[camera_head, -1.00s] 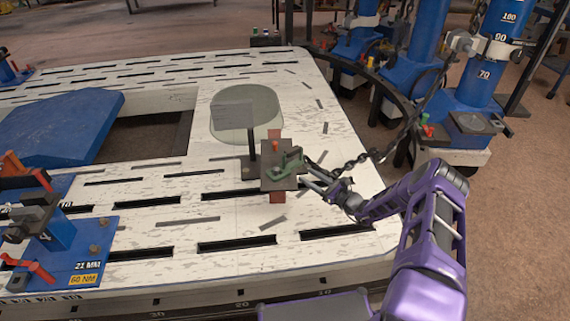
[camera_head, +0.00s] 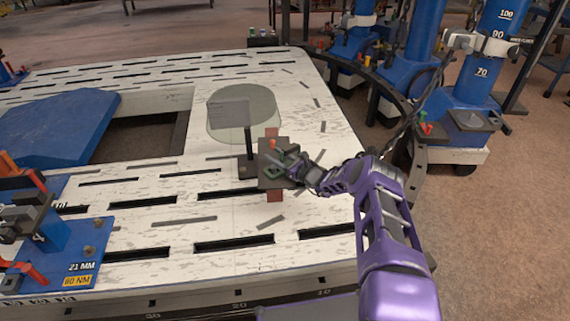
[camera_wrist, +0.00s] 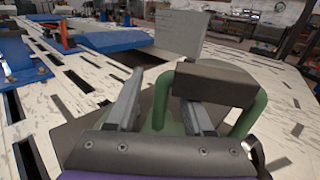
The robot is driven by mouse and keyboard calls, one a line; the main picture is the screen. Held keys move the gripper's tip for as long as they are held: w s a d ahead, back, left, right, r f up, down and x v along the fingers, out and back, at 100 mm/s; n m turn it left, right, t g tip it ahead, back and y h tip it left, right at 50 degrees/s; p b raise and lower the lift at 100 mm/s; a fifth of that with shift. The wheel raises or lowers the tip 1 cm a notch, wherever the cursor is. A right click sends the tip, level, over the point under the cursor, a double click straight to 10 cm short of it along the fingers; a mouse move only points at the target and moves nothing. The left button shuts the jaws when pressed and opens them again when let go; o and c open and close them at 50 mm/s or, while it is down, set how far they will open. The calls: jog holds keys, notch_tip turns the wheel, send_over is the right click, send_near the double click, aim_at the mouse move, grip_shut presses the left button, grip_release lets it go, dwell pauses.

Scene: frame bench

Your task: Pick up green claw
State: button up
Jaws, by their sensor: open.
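The green claw (camera_head: 280,163) is a small green piece with a dark block on top, on a dark plate (camera_head: 264,178) near the table's right side. In the wrist view the green claw (camera_wrist: 254,112) stands close in front, with one green part between my fingers and another arching to the right. My gripper (camera_head: 296,168) is at the claw's right side in the head view. Its two grey fingers are spread apart in the wrist view (camera_wrist: 158,90). Whether either finger touches the claw I cannot tell. The claw's lower part is partly hidden.
A dark upright post (camera_head: 249,145) with a translucent round panel (camera_head: 243,112) stands just behind the plate. Blue fixtures (camera_head: 65,235) are at the left. Blue columns (camera_head: 478,75) stand beyond the table at right.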

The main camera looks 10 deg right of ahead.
jog(key=shift+w+a, duration=0.15)
jog(key=shift+w, duration=0.05)
grip_shut()
dwell(1.1)
jog(key=shift+r, duration=0.15)
